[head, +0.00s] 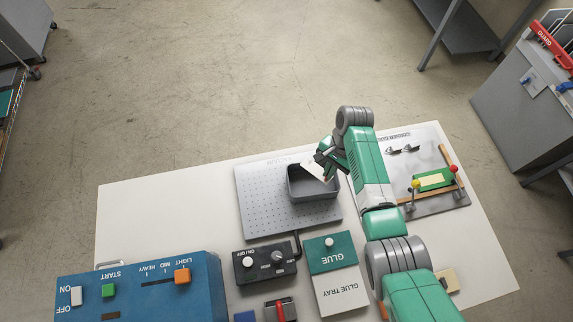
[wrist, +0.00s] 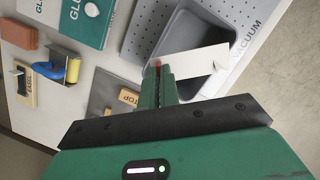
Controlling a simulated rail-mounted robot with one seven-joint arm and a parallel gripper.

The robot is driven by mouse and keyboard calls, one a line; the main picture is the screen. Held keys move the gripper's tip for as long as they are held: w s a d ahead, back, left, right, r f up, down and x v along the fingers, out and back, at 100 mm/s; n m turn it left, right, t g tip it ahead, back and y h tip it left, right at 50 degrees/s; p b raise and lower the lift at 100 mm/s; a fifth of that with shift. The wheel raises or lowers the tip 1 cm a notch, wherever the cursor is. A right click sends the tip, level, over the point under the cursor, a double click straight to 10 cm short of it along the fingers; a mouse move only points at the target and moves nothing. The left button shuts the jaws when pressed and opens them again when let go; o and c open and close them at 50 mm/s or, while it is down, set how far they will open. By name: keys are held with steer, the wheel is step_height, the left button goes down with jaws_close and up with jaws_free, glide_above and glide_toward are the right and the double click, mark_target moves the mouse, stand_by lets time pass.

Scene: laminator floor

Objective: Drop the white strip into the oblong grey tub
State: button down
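The white strip (head: 312,167) is pinched at one end in my gripper (head: 327,157), with its free end sticking out to the side. In the wrist view the strip (wrist: 203,62) reaches from my fingertips (wrist: 158,72) across the opening of the oblong grey tub (wrist: 190,32). My gripper is shut on the strip, above the tub. In the head view the tub (head: 314,196) stands on the perforated grey plate, and my gripper and the strip cover part of its back edge. The strip's height above the tub is hard to tell.
The perforated plate (head: 262,205) lies on the white table (head: 135,220). A green glue box (head: 330,250), a black knob box (head: 265,262) and a blue control box (head: 150,290) stand in front. A grey gauge board (head: 425,160) with a green block lies right.

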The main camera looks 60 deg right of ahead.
steer(key=shift+s+f, duration=0.15)
steer(key=shift+f, duration=0.1)
step_height(320, 180, down, 6)
steer(key=b, duration=0.6)
steer(key=shift+r, duration=0.25)
steer(key=c, duration=1.6)
jaws_free()
steer(key=shift+o, duration=0.2)
steer(key=shift+r, duration=0.1)
steer(key=v, duration=0.7)
steer(key=shift+r, duration=0.35)
